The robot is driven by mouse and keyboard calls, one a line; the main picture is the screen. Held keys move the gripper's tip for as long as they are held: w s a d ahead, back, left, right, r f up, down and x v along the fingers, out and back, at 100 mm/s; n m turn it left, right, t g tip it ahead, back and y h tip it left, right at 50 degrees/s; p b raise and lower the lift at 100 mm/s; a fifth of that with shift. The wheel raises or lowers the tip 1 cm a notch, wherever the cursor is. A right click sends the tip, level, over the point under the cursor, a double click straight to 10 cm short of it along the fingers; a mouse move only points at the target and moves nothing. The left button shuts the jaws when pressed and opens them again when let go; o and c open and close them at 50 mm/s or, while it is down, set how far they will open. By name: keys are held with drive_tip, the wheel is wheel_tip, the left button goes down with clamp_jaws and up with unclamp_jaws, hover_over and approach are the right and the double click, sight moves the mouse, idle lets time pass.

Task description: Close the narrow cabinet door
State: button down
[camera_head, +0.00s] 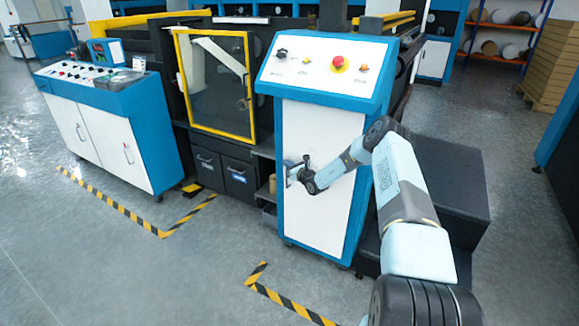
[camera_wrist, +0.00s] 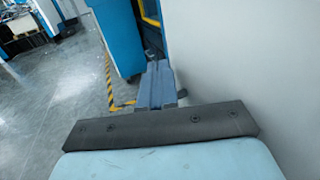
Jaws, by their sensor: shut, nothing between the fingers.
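The narrow cabinet (camera_head: 283,228) stands in the middle of the head view, blue-framed, under a sloped control panel. Its white door (camera_head: 325,222) faces me and looks about flush with the frame; a small gap cannot be ruled out. My gripper (camera_head: 292,172) is at the door's left side, at about mid-height, with the arm reaching in from the right. The handle area is largely hidden by the gripper, and contact cannot be told. In the wrist view my gripper (camera_wrist: 158,75) is shut and empty, beside a plain pale surface, likely the door (camera_wrist: 245,75).
The control panel (camera_head: 322,65) has a red button (camera_head: 340,63) and knobs. A yellow-framed window (camera_head: 216,85) and dark drawers (camera_head: 238,178) stand left. A white two-door console (camera_head: 108,140) is further left. A black block (camera_head: 445,180) lies right. The front-left floor is clear.

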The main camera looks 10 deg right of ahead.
drive_tip(key=s+a, duration=0.9)
drive_tip(key=s, duration=0.1)
drive_tip(key=s+a+r+n+g+y, duration=0.35)
drive_tip(key=r+n, duration=0.25)
drive_tip(key=r, duration=0.3)
drive_tip(key=s+a+r+n+g+y, duration=0.3)
drive_tip(key=a+r+n, duration=0.15)
drive_tip(key=r, duration=0.45)
drive_tip(key=s+a+r+n+g+h, duration=0.1)
drive_tip(key=s+a+r+n+g, duration=0.1)
drive_tip(key=s+r+n+g, duration=0.75)
drive_tip(key=s+d+r+n+t+h, duration=0.1)
drive_tip(key=s+d+r+n+h, duration=0.1)
drive_tip(key=s+r, duration=0.45)
drive_tip(key=s+d+r+n+h, duration=0.3)
drive_tip(key=s, duration=0.7)
drive_tip(key=s+d+r+n+t+h, duration=0.1)
drive_tip(key=s+d+r+n+h, duration=0.1)
drive_tip(key=s+r, duration=0.45)
drive_tip(key=s+d+r+n+t+h, duration=0.1)
drive_tip(key=s+d+t+h, duration=0.1)
drive_tip(key=s+d, duration=0.5)
drive_tip(key=s+d+r+n+t+h, duration=0.1)
drive_tip(key=s+d+h, duration=0.4)
drive_tip(key=s, duration=0.7)
drive_tip(key=shift+s+d+r+n+t, duration=0.4)
drive_tip(key=shift+d+r+n, duration=0.4)
drive_tip(key=shift+d, duration=0.2)
